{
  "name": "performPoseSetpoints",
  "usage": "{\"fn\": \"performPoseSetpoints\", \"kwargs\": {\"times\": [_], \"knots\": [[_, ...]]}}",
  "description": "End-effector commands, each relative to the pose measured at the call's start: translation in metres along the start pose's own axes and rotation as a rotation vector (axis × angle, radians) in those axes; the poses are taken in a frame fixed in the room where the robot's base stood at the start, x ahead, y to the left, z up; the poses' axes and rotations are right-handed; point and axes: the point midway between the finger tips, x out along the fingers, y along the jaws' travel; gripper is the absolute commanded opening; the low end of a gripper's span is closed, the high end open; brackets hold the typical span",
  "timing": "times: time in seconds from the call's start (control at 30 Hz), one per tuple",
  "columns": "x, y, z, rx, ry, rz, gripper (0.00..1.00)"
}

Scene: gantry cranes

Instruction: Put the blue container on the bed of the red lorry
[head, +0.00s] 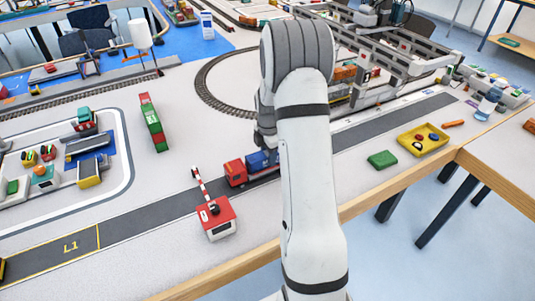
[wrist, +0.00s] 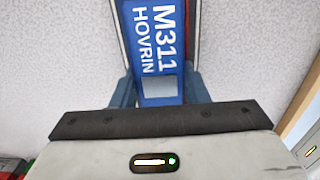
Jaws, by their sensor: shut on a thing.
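In the head view the container (head: 258,161) shows just behind the cab of the red lorry (head: 236,172), at the bed. Narrow dark and red edges run along both sides of the container in the wrist view. Whether the container rests fully on the bed cannot be told. My arm hides the lorry's rear and most of my gripper in the head view.
A red-roofed gatehouse (head: 209,217) with a raised striped barrier (head: 199,182) stands near the lorry's front. A green block (head: 382,159) and yellow tray (head: 423,140) lie to the right. A gantry crane (head: 395,60) stands behind.

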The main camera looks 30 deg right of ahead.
Motion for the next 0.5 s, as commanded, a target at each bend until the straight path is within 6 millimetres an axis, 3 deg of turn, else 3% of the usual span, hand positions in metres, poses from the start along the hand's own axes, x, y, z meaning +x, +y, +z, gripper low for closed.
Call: {"fn": "performPoseSetpoints", "kwargs": {"times": [0.23,0.27,0.5], "knots": [[0.0028,0.0002,0.0007,0.001,-0.001,0.001,0.14],[0.0021,0.0001,0.0007,0.001,0.000,0.001,0.42],[0.0013,0.0001,0.0010,0.002,-0.001,0.001,0.62]]}}
